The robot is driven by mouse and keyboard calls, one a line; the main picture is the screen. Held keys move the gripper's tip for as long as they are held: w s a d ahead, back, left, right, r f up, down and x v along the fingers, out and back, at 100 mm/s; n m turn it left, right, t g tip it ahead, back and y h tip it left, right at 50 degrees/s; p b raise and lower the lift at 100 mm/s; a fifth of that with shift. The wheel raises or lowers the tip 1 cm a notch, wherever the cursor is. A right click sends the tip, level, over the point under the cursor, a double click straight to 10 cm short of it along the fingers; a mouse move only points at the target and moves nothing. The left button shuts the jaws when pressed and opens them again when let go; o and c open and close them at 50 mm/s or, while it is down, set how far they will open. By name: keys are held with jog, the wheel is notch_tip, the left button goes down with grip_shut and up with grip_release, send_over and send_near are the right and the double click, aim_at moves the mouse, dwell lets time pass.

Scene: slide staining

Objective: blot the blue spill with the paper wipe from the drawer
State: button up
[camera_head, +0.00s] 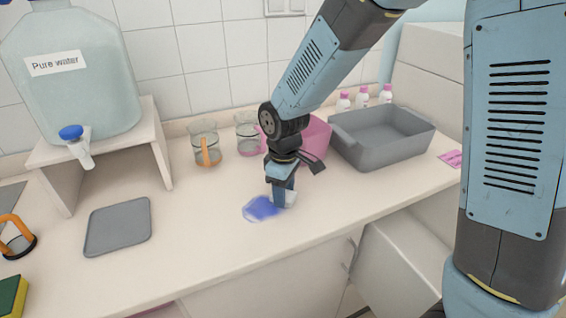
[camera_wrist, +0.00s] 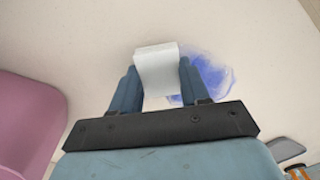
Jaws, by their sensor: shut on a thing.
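The blue spill (camera_head: 261,208) is a wet patch on the pale counter, left of my gripper in the head view. It also shows in the wrist view (camera_wrist: 211,77), to the right of the fingers. My gripper (camera_head: 283,196) points down and is shut on the white paper wipe (camera_head: 291,198). In the wrist view the wipe (camera_wrist: 158,70) sits between the two fingers, its lower end close to the counter at the edge of the spill. I cannot tell whether it touches the surface. The drawer (camera_head: 405,265) below the counter at the right appears pulled out.
A pink container (camera_head: 316,138) and a grey tub (camera_head: 383,140) stand behind and right of my gripper. Two glass beakers (camera_head: 205,147) stand behind left. A grey tray (camera_head: 118,226) lies left, near the water tank (camera_head: 75,85). The counter around the spill is clear.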

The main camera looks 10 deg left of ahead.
jog(key=shift+s+a+r, duration=0.1)
jog(key=shift+r, duration=3.55)
jog(key=shift+s, duration=0.1)
